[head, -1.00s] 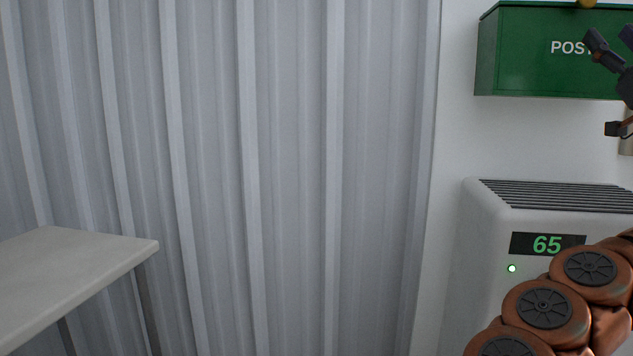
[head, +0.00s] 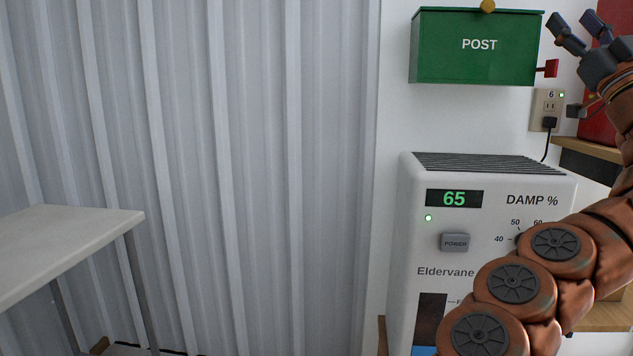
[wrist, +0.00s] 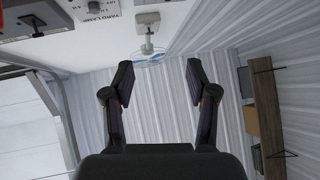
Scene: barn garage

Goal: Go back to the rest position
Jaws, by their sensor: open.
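My gripper (head: 575,30) is at the upper right of the head view, raised on my copper-coloured arm. Its two dark fingers are spread apart with nothing between them. The wrist view also shows my gripper (wrist: 160,85) open and empty, with the corrugated wall and a fan beyond it. It is to the right of the green post box (head: 476,45) in the picture and appears clear of it.
A white dehumidifier (head: 490,190) reading 65 stands at the right, partly hidden by my arm. A socket with a plug (head: 548,110) is above it. A pale table (head: 60,250) is at the left. A ceiling fan (wrist: 149,57) and wall shelf (wrist: 268,115) show in the wrist view.

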